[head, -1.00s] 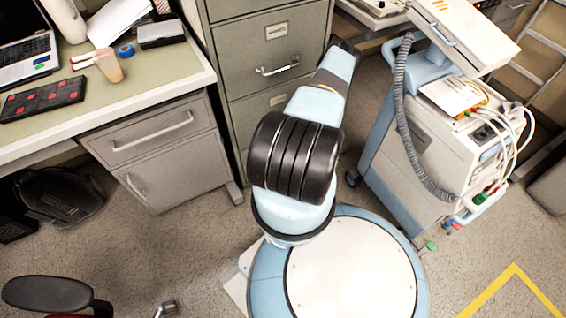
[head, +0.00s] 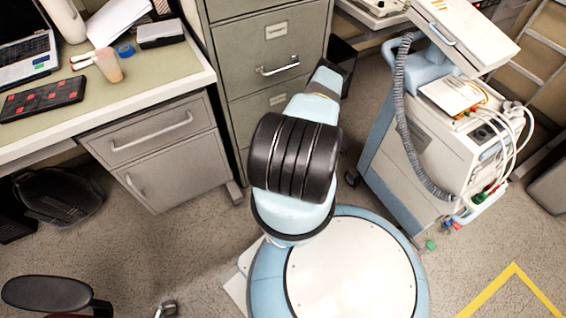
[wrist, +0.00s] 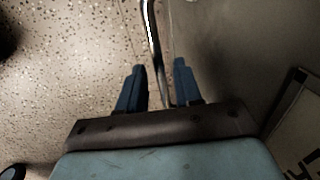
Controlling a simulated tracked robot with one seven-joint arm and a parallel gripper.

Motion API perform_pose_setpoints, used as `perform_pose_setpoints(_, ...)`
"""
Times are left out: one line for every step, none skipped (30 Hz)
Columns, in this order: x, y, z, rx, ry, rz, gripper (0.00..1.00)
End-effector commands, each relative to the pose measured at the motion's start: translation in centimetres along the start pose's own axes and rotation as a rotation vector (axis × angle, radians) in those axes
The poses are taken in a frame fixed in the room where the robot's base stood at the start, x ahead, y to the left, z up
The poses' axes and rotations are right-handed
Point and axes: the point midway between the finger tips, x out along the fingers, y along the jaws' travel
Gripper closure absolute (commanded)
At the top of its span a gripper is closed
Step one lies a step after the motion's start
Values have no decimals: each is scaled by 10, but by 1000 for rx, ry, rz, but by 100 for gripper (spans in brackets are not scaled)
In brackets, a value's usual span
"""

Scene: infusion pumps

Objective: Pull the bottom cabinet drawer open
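The grey metal filing cabinet (head: 274,52) stands beyond my arm in the head view. The drawer (head: 250,128) below the fully visible one shows its label holder, but my arm hides its handle area. In the wrist view a shiny metal handle (wrist: 151,28) runs between the two blue fingers of my gripper (wrist: 159,66). The fingers are apart, with gaps beside the bar, so my gripper is open around the handle. The drawer front (wrist: 225,50) lies to the right, with a label holder (wrist: 303,118) on it. The drawer looks shut.
A desk with a lower cabinet (head: 160,150) stands left of the filing cabinet. A medical cart (head: 430,140) with a grey hose and cables stands close on the right. A chair (head: 45,292) is at lower left. Speckled floor is clear in front.

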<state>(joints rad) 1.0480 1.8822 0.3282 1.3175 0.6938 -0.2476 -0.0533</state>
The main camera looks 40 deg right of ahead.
Motion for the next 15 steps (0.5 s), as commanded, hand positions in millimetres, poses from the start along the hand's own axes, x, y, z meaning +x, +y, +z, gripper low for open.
perform_pose_setpoints(0,0,0,0,0,0,71)
perform_pose_setpoints(0,0,0,0,0,0,74)
perform_pose_setpoints(0,0,0,0,0,0,78)
perform_pose_setpoints(0,0,0,0,0,0,81)
perform_pose_setpoints(0,0,0,0,0,0,84)
perform_pose_setpoints(0,0,0,-1,0,0,87)
perform_pose_setpoints(0,0,0,-1,0,0,90)
perform_pose_setpoints(0,0,0,-1,0,0,93)
perform_pose_setpoints(0,0,0,-1,0,0,97)
perform_pose_setpoints(0,0,0,-1,0,0,100)
perform_pose_setpoints(0,0,0,-1,0,0,100)
perform_pose_setpoints(0,0,0,-1,0,0,100)
perform_pose_setpoints(0,-1,0,-1,0,0,100)
perform_pose_setpoints(0,-1,1,-1,0,0,100)
perform_pose_setpoints(0,-1,1,-1,0,-1,100)
